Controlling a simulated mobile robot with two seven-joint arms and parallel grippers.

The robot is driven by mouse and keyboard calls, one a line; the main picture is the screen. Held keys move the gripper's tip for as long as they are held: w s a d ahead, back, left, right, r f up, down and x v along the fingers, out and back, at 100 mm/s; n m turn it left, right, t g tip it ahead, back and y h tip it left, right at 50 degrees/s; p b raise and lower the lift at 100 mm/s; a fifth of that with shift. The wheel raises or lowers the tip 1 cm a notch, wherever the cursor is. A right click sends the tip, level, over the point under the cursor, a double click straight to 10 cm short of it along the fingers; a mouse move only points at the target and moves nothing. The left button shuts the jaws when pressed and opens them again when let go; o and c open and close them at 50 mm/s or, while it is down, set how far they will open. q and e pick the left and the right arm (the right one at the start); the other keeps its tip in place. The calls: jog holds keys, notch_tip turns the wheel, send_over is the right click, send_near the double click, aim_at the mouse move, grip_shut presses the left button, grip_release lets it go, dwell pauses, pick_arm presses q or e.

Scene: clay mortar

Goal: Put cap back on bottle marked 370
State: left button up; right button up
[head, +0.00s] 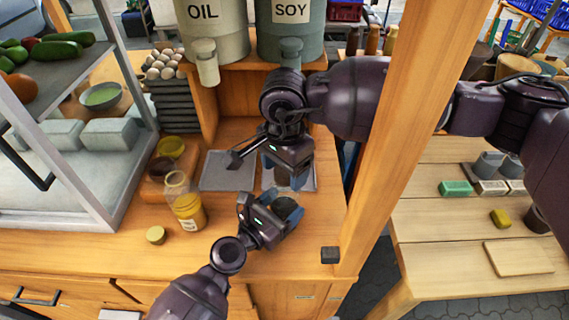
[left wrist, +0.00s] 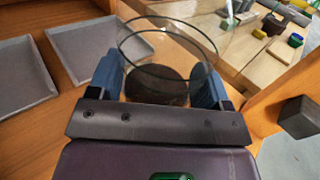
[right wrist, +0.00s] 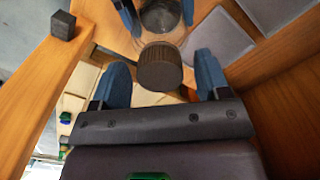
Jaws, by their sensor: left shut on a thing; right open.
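My left gripper (head: 284,211) is shut on a clear glass jar (left wrist: 165,48) with a dark round bottom or contents. No number is readable on it. My right gripper (head: 286,172) is open just behind the left one, over the grey trays. A dark brown ribbed round piece, like a cap (right wrist: 158,68), shows ahead of its spread fingers in the right wrist view. I cannot tell what it rests on. A yellow-filled bottle (head: 189,214) with a small unreadable label stands at left, and a flat yellow-green cap (head: 156,235) lies on the counter in front of it.
Grey trays (head: 226,172) lie on the counter behind my grippers. A wooden post (head: 388,150) stands close on the right. Oil (head: 213,35) and soy (head: 289,38) dispensers stand at the back. The front-left counter is mostly clear.

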jog(key=c, duration=0.9)
jog(key=m, duration=0.4)
jog(key=shift+m, duration=0.4)
jog(key=shift+c, duration=0.2)
jog(key=m, duration=0.4)
jog(key=shift+m, duration=0.4)
jog(key=o, duration=1)
